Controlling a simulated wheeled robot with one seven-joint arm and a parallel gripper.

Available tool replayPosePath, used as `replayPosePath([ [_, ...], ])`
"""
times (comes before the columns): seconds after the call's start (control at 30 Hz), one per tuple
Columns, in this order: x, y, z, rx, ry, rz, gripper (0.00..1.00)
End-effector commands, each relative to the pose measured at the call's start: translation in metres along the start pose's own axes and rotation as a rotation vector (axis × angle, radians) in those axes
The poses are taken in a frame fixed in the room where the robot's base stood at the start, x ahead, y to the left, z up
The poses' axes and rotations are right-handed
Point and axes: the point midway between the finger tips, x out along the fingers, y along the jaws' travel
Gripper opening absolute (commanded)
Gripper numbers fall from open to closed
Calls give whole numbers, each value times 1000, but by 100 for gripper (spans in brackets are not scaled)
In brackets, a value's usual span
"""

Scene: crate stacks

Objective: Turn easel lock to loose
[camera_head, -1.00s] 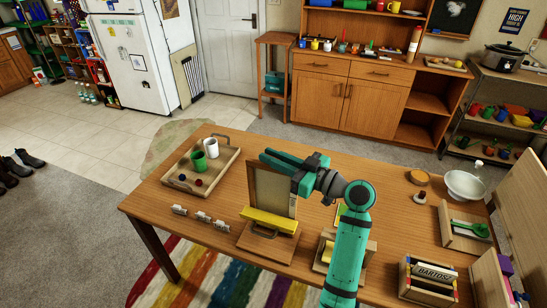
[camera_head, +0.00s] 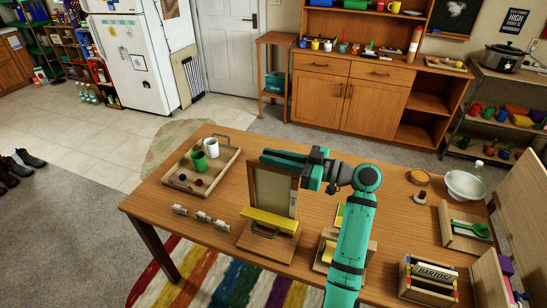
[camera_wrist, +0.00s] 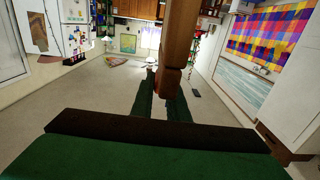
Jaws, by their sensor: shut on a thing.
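The wooden easel (camera_head: 251,186) stands on the table with a pale panel (camera_head: 273,194) and a yellow ledge (camera_head: 270,221) at its front. My green gripper (camera_head: 284,158) reaches across the top of the easel from the right and hides part of it. In the wrist view, the fingers of my gripper (camera_wrist: 160,98) are shut on a brown wooden part (camera_wrist: 176,60), a bar that runs up out of the picture. I cannot make out a separate lock, nor whether this bar is it.
A wooden tray (camera_head: 222,173) with a white cup (camera_head: 212,148) and a green cup (camera_head: 199,162) stands left of the easel. Small holders (camera_head: 201,217) lie at the table's front left. A white bowl (camera_head: 465,184) and boxes stand to the right.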

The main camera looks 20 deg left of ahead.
Motion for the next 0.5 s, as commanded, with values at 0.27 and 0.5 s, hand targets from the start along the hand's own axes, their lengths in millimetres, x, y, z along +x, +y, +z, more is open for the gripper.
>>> replayPosePath([
  [0.27, 2, -1, 2, 2, -3, -3, 33],
  [0.5, -6, 0, 1, 1, -2, -1, 33],
])
